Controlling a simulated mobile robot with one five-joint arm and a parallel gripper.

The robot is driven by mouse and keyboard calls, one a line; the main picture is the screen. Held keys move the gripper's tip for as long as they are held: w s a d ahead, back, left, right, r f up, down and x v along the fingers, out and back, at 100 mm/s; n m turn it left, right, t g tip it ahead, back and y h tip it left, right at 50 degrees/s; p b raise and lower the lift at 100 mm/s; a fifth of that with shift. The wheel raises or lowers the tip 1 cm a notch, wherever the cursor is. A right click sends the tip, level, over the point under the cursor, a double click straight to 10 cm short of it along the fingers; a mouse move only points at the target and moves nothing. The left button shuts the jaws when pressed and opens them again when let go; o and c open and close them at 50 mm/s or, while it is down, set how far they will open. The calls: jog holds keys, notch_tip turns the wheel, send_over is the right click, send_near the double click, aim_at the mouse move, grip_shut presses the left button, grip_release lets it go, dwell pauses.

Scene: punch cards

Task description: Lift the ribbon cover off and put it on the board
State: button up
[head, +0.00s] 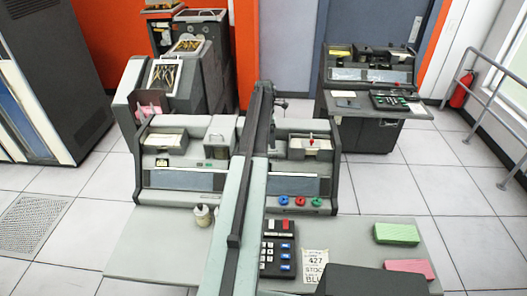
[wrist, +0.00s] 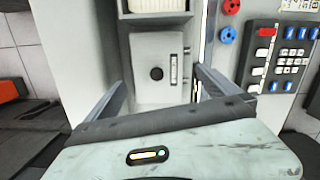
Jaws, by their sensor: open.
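In the wrist view, a light grey panel with a round black knob and a narrow slotted window lies on the machine; I take it as the ribbon cover (wrist: 145,88). My gripper (wrist: 160,85) is open, its two dark fingers on either side of the cover's near part. In the head view my arm hides most of this area, and the fingertips cannot be made out. Which surface is the board I cannot tell; a pale grey desk top (head: 150,245) is in front of the machine.
The grey card machine (head: 180,180) stands behind the desk top. Coloured knobs (head: 300,201) and a black keypad (head: 279,245) are right of my arm.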

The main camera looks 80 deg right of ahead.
jog(key=shift+w+f+b, duration=0.1)
jog(key=shift+f+b, duration=1.3)
jog(key=f+b, duration=0.3)
jog(key=s+f+b, duration=0.1)
jog(key=f+b, duration=0.1)
jog(key=shift+d, duration=0.35)
jog(key=shift+r, duration=0.15)
jog(key=c, duration=1.2)
notch_tip(320, 180, up, 10)
jog(key=p, duration=1)
jog(key=shift+r, duration=0.1)
jog(key=shift+c, duration=0.7)
jog(key=shift+p, duration=0.3)
jog(key=shift+r+p, duration=1.85)
jog(key=shift+r, duration=0.05)
